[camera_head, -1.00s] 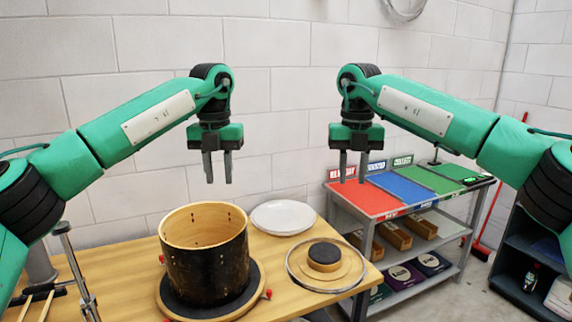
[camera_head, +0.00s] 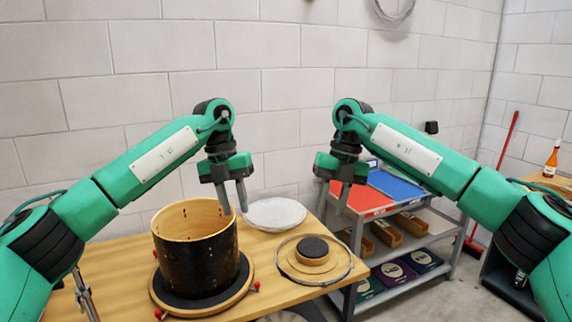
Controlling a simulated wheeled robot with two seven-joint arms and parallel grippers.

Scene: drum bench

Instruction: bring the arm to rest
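My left gripper (camera_head: 234,207) hangs in the air over the right rim of the drum shell, fingers apart and nothing between them. My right gripper (camera_head: 335,196) hangs in front of the shelf unit, fingers pointing down with a gap and nothing visible held. The black drum shell (camera_head: 190,264), with a bare wood inside, stands upright on a round turntable (camera_head: 243,284) on the wooden bench. In the picture the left fingertips overlap the shell's rim; I cannot tell whether they touch.
A white drumhead (camera_head: 274,212) lies behind the shell on the bench (camera_head: 118,262). A hoop (camera_head: 340,278) surrounds a wooden disc with a black pad (camera_head: 312,247). A shelf unit (camera_head: 421,241) with coloured mats stands at right. A bottle (camera_head: 551,160) stands far right.

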